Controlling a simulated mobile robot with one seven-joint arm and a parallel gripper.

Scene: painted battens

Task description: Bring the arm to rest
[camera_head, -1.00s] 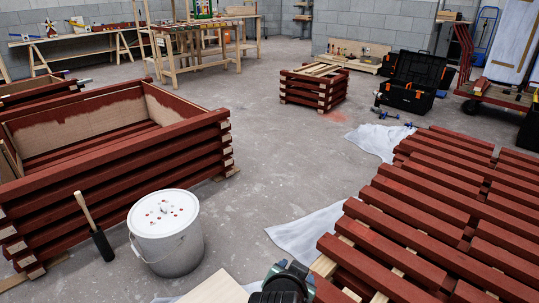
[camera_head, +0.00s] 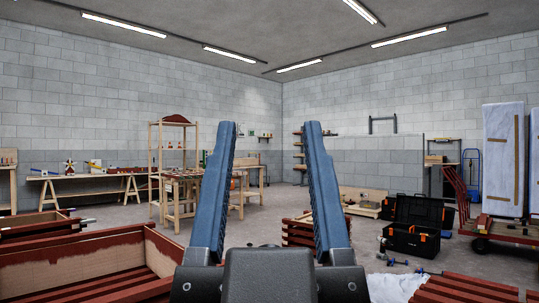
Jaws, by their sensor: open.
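My gripper (camera_head: 268,130) is in the middle of the head view, close to the camera. Its two blue fingers point upward and stand wide apart, with nothing between them but the far room. The dark palm is at the bottom centre and hides part of the floor and of a red batten stack behind it. The gripper touches none of the things in view.
A large red batten crate (camera_head: 80,268) stands at lower left. Red battens (camera_head: 465,290) lie at lower right, beside a white cloth (camera_head: 392,287). A black toolbox (camera_head: 410,238), a trolley (camera_head: 500,228) and wooden workbenches (camera_head: 95,178) stand farther back.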

